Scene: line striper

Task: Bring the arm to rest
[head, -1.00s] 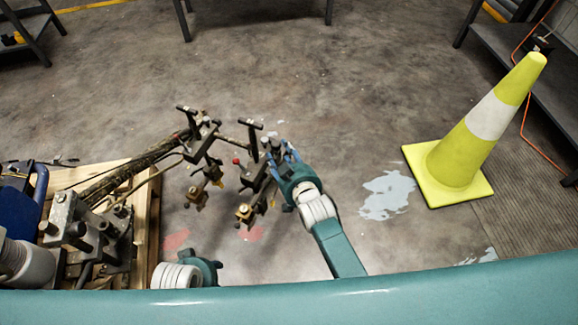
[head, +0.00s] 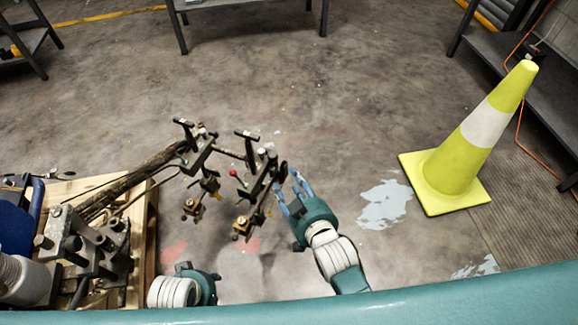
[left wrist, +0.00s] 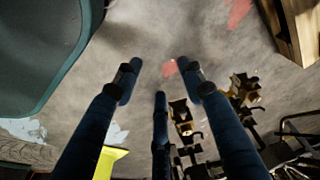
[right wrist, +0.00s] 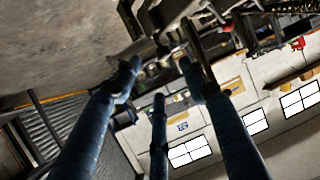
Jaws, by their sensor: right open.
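The line striper's dark handlebar assembly (head: 196,148), with levers and brass-coloured clamps, stands left of centre in the head view. My right gripper (head: 288,190) is just right of its near-side clamps, fingers apart and nothing between them. In the right wrist view, its spread blue fingers (right wrist: 160,68) point towards dark striper parts at the top; touching cannot be told. My left gripper's wrist (head: 205,288) is low at the left in the head view, its fingers hidden there. In the left wrist view, its three fingers (left wrist: 160,70) are spread and empty above the floor.
A yellow cone (head: 456,150) stands on the floor at the right. A wooden pallet (head: 145,225) lies under machine parts at the left. Dark benches (head: 245,3) stand at the back and right. Mid-floor is clear.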

